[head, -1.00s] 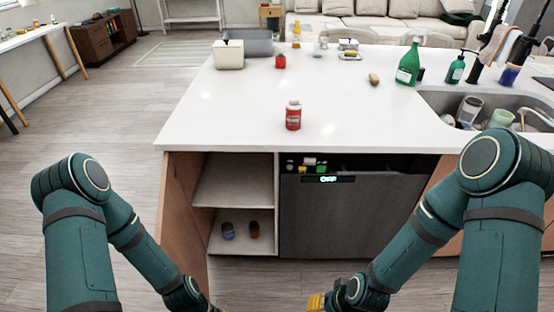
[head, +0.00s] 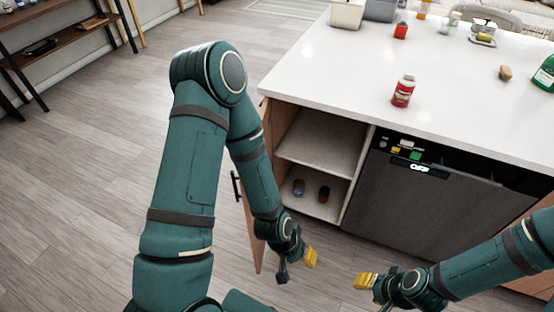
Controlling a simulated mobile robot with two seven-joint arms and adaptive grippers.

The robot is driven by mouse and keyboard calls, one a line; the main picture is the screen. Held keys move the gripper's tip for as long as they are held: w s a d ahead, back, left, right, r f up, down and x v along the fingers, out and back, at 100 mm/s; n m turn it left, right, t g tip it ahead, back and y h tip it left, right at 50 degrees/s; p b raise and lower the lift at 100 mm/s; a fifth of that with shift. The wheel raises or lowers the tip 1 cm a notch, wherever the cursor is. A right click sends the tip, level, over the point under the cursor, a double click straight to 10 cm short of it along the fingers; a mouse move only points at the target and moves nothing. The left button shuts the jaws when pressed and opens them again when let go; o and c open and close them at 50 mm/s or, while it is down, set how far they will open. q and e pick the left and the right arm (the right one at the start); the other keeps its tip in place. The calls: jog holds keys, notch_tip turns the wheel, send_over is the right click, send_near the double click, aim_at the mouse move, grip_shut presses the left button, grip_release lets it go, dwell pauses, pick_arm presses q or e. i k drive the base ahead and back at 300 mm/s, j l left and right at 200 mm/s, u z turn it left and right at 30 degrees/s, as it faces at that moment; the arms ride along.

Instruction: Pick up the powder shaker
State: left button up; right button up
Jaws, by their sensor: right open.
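A red bottle with a white cap and a pale label (head: 403,92) stands upright on the white island counter, near its front edge; it looks most like the powder shaker. My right gripper (head: 367,282) is open and empty, low in front of the dishwasher and below the counter. My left gripper (head: 299,266) is low in front of the open cabinet, away from the bottle; its finger gap is unclear. Neither gripper touches the bottle.
The island counter (head: 330,73) is clear around the bottle. A brown oval item (head: 505,73) and a green bottle (head: 546,74) are to the right. An open cabinet door (head: 249,229) stands beside my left arm. Two small jars sit on the lower shelf.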

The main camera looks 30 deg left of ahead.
aim_at(403, 95)
jog(key=j+u, duration=0.1)
jog(key=j, duration=1.65)
